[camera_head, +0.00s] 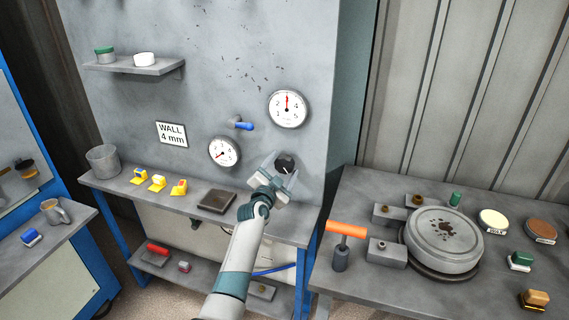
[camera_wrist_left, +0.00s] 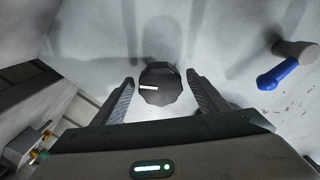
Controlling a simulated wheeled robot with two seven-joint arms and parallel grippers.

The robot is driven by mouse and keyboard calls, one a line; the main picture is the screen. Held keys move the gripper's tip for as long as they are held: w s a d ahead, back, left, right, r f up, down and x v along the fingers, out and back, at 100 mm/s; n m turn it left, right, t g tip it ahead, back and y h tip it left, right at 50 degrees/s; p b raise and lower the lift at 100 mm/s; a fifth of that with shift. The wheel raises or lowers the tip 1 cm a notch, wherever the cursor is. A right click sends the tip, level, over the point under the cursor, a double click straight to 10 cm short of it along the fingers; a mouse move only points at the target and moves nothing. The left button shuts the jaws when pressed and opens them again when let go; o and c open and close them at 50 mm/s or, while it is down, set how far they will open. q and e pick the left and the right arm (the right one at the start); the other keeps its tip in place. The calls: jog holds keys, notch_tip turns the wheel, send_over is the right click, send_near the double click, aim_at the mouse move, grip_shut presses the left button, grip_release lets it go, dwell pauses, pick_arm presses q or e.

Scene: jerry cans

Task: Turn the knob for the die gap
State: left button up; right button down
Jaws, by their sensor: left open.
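The black knob (camera_head: 285,163) sits on the grey wall panel, below the upper gauge and to the right of the lower one. In the left wrist view the knob (camera_wrist_left: 162,84) is faceted, with a white pointer line toward the left. My left gripper (camera_head: 282,170) is at the knob in the head view. In the left wrist view its two fingers (camera_wrist_left: 160,92) are open, one on each side of the knob, with a gap on both sides. The upper gauge (camera_head: 287,109) has its red needle pointing up. The lower gauge (camera_head: 223,152) has its needle toward the lower left. A sign (camera_head: 171,134) reads "WALL 4 mm".
A blue-handled lever (camera_head: 243,125) sticks out of the panel above the knob; it also shows in the wrist view (camera_wrist_left: 278,74). The ledge (camera_head: 110,187) below holds a cup, yellow blocks and a dark plate (camera_head: 217,201). A table (camera_head: 356,285) with a round lidded drum (camera_head: 444,236) stands right.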

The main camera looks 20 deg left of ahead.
pick_arm(q)
jog(key=shift+w, duration=0.95)
jog(key=c, duration=1.1)
jog(key=shift+o, duration=0.2)
